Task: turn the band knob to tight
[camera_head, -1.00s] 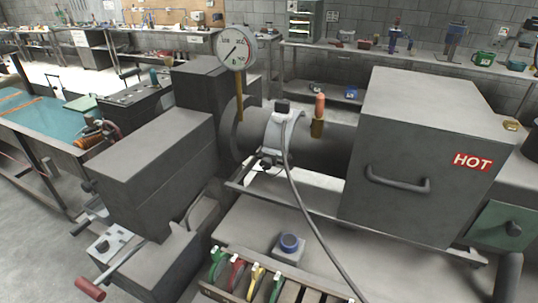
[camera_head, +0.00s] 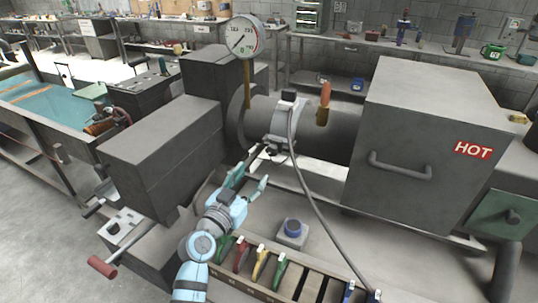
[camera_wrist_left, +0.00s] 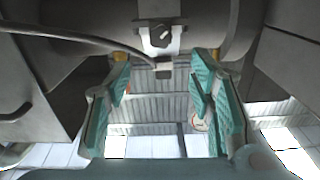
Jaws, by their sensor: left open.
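A light metal band (camera_head: 284,122) wraps the dark horizontal tube (camera_head: 330,130) in the head view. A small dark knob (camera_head: 274,151) sits low on the band's front. In the left wrist view, a pale bracket with a dark knob-like part (camera_wrist_left: 160,37) shows at the top centre. My left gripper (camera_head: 252,178) is open and empty, just below and in front of the band. Its teal fingers (camera_wrist_left: 160,85) are spread apart in the wrist view, with the knob beyond them and not between them. My right gripper is not in view.
A grey cable (camera_head: 304,190) runs from the band down to the bench front. A dial gauge (camera_head: 242,38) stands above the tube. A box marked HOT (camera_head: 420,140) is at right, grey blocks (camera_head: 165,140) at left.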

